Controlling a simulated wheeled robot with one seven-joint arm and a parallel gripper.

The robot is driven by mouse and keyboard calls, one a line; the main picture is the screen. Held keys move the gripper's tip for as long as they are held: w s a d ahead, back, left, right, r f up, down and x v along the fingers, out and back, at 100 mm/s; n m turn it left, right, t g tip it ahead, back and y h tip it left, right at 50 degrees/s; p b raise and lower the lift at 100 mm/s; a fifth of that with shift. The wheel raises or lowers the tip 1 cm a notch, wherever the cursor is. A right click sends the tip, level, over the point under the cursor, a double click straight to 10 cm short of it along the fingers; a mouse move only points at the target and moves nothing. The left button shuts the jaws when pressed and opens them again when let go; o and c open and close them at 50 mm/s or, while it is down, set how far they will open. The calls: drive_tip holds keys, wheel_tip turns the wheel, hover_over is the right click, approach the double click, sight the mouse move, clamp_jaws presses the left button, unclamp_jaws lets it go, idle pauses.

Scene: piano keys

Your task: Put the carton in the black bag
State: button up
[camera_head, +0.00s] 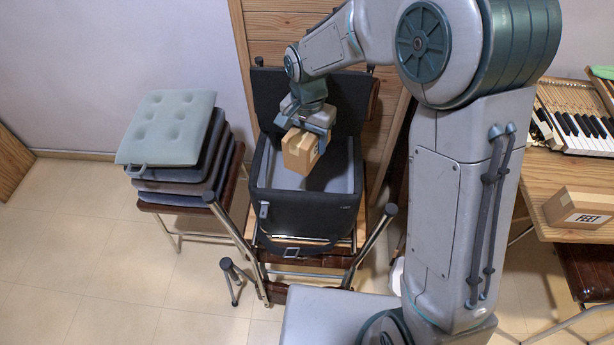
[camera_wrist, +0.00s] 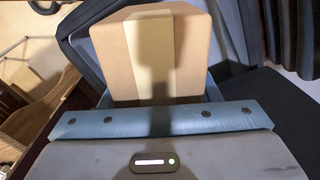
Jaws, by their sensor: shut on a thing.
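The carton (camera_head: 300,151) is a small tan cardboard box with a paler tape strip and a dark-lettered label on one side. My gripper (camera_head: 309,118) is shut on it from above and holds it over the opening of the black bag (camera_head: 300,212). The carton also shows in the wrist view (camera_wrist: 152,55), between the fingers. The bag is open, with a grey lining and its lid raised at the back. It rests on a chair. Whether the carton's lower part is below the bag's rim, I cannot tell.
A stack of cushions (camera_head: 172,128) sits on a stool left of the bag. At right, a wooden table (camera_head: 548,172) bears piano keys (camera_head: 578,130) and another carton marked FEET (camera_head: 580,212). Tiled floor (camera_head: 110,270) is clear at front left.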

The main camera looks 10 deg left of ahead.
wheel_tip(320, 180, down, 16)
drive_tip(key=shift+r, duration=0.15)
idle(0.3)
drive_tip(key=shift+f+b, duration=0.25)
drive_tip(key=shift+b, duration=0.1)
drive_tip(key=o, duration=1.1)
drive_tip(key=shift+s+r, duration=0.1)
